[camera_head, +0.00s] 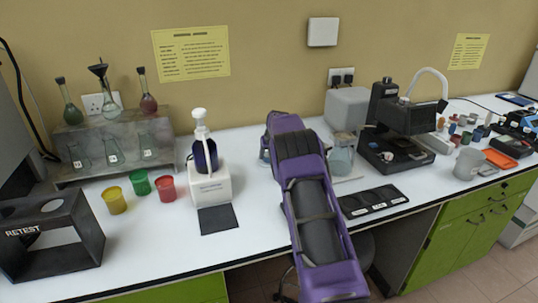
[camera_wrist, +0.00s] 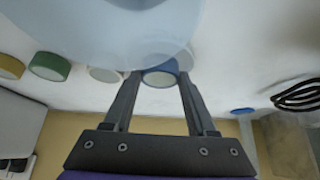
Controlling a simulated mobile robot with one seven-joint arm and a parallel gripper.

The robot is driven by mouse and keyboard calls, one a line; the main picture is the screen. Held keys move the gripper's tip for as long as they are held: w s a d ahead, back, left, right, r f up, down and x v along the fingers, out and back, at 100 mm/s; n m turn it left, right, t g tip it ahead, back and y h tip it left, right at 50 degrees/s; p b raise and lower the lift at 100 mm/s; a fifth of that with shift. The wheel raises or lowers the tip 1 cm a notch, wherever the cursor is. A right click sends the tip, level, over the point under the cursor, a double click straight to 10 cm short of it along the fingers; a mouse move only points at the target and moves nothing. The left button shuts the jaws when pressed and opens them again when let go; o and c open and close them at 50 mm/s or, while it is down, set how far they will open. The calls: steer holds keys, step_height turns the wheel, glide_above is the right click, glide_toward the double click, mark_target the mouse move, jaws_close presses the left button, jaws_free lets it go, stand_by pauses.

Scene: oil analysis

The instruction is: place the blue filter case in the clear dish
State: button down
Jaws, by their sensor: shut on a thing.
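In the wrist view my gripper (camera_wrist: 160,80) has its two dark fingers around a round blue filter case (camera_wrist: 160,68) with a pale face, so it is shut on it. A large pale blue translucent round thing fills the top of that view and overlaps the case; I cannot tell whether it is the clear dish. In the head view my purple arm hides the gripper and the case. A clear glass vessel (camera_head: 341,157) shows just right of the arm, partly covered; I cannot tell whether it is the dish.
Yellow (camera_wrist: 11,66), green (camera_wrist: 50,66) and whitish (camera_wrist: 105,74) round things line up in the wrist view. A black tray with round spots (camera_head: 374,201) lies right of my arm, before a black instrument (camera_head: 402,121). A white pump-bottle stand (camera_head: 209,187) is left.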

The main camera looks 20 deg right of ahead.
steer(key=shift+f, duration=0.15)
steer(key=shift+f, duration=0.15)
steer(key=shift+c, duration=1)
jaws_free()
steer(key=shift+s+r, duration=0.15)
steer(key=shift+r, duration=0.4)
steer(key=v, duration=1.1)
steer(key=shift+r, duration=0.2)
steer(key=shift+s, duration=0.1)
